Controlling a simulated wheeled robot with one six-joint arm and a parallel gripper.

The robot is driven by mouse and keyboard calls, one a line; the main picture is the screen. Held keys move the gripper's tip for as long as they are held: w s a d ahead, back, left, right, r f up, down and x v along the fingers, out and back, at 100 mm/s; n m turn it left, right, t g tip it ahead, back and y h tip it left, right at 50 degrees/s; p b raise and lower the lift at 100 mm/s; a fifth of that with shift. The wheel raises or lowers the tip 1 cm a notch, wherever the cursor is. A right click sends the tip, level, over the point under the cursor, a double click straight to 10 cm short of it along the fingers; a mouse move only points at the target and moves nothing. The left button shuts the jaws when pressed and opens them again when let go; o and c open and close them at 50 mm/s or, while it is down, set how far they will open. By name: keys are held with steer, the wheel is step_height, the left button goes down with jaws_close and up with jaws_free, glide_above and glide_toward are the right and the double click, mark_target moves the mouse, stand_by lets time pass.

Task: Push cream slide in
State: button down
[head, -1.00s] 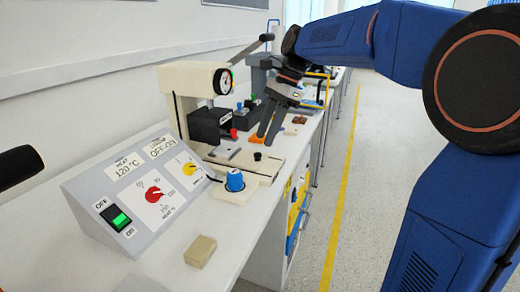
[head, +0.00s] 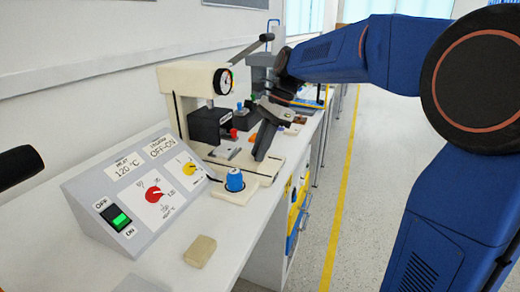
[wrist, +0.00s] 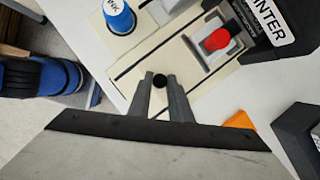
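The cream slide (wrist: 138,75) lies on the cream pad printer base (head: 258,177). Its black knob (wrist: 160,81) shows in the wrist view between the tips of my gripper (wrist: 160,77). The fingers stand a little apart, one on each side of the knob; I cannot tell whether they touch it. In the head view my gripper (head: 260,156) points down over the front of the base and hides the knob.
A blue ink cup (head: 235,181), also in the wrist view (wrist: 118,16), stands beside the slide. A red knob (wrist: 217,40) sits on a metal plate by the black printer block (head: 209,125). The control box (head: 135,190) and a tan block (head: 200,251) are nearer.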

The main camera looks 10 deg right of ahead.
mark_target(242, 158)
steer(key=shift+w+a, duration=0.65)
steer(key=shift+a, duration=0.2)
steer(key=shift+w+a, duration=0.6)
steer(key=shift+a, duration=0.25)
steer(key=c, duration=1.6)
jaws_free()
steer(key=shift+r, duration=0.1)
steer(key=shift+w+d+r, duration=0.1)
steer(key=shift+r, duration=0.2)
steer(key=shift+v, duration=1.15)
steer(key=d, duration=0.4)
steer(key=w+d, duration=0.1)
steer(key=d, duration=0.6)
steer(key=shift+w+d, duration=0.35)
steer(key=shift+d, duration=0.05)
steer(key=shift+s, duration=0.1)
